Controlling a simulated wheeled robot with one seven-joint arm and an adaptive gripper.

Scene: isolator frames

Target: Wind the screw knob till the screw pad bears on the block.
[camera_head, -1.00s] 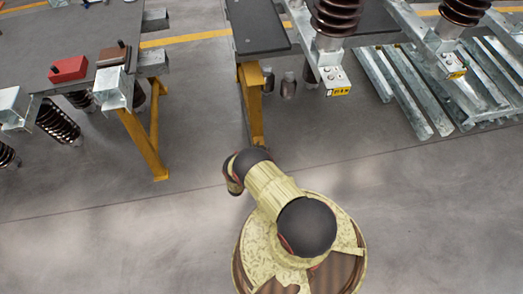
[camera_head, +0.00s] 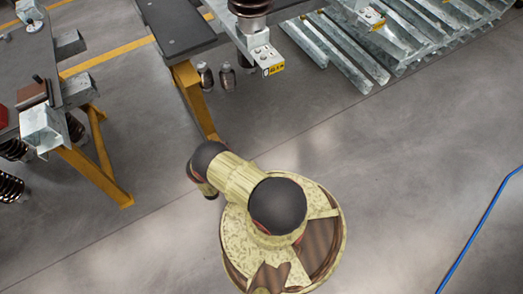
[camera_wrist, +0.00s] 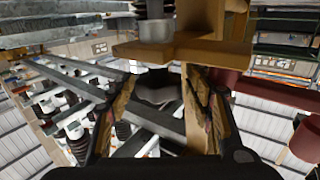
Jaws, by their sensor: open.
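I cannot make out the screw knob or the screw pad for certain. A small grey metal fitting (camera_head: 30,14) stands at the top left of the head view, on the left table; whether it belongs to the screw is unclear. A brown block (camera_head: 31,95) lies near that table's front edge; I cannot tell if it is the task's block. My gripper (camera_wrist: 158,88) shows in the wrist view with its two fingers apart and nothing seen held between them. It is not visible in the head view, where my arm appears folded over my base.
The left table (camera_head: 62,67) has yellow legs and galvanized brackets. A second dark bench (camera_head: 178,25) stands at top centre, with a ribbed insulator (camera_head: 250,8) beside it. Steel beams (camera_head: 340,50) lie at top right. A blue cable (camera_head: 478,225) crosses the floor at right. Floor around my base is clear.

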